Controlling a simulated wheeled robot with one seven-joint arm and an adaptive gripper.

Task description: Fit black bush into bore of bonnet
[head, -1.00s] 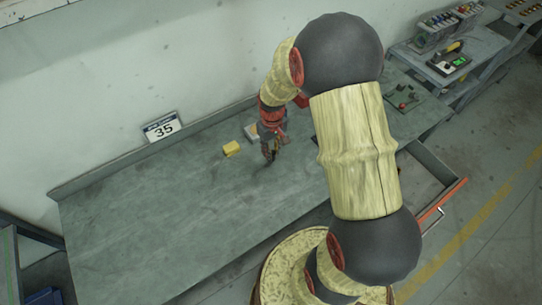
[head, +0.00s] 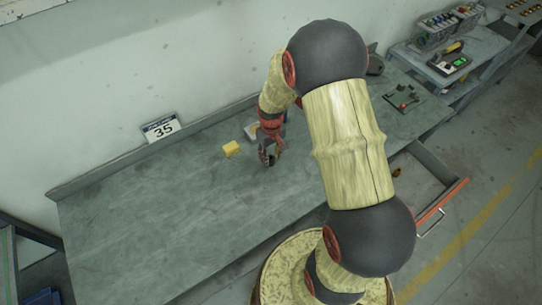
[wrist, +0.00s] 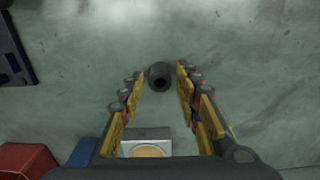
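The black bush (wrist: 160,76) is a short dark cylinder with a hole in its end. In the wrist view it stands on the grey bench top between my fingertips, with visible gaps on both sides. My gripper (wrist: 160,88) is open around it and holds nothing. In the head view my gripper (head: 269,158) is low over the middle of the bench, and the bush cannot be made out there. I cannot identify the bonnet or its bore with certainty in either view.
A pale box with a yellow disc (wrist: 146,148) and a red block (wrist: 25,160) lie nearby. A drawer (head: 435,190) stands open. The left bench is clear.

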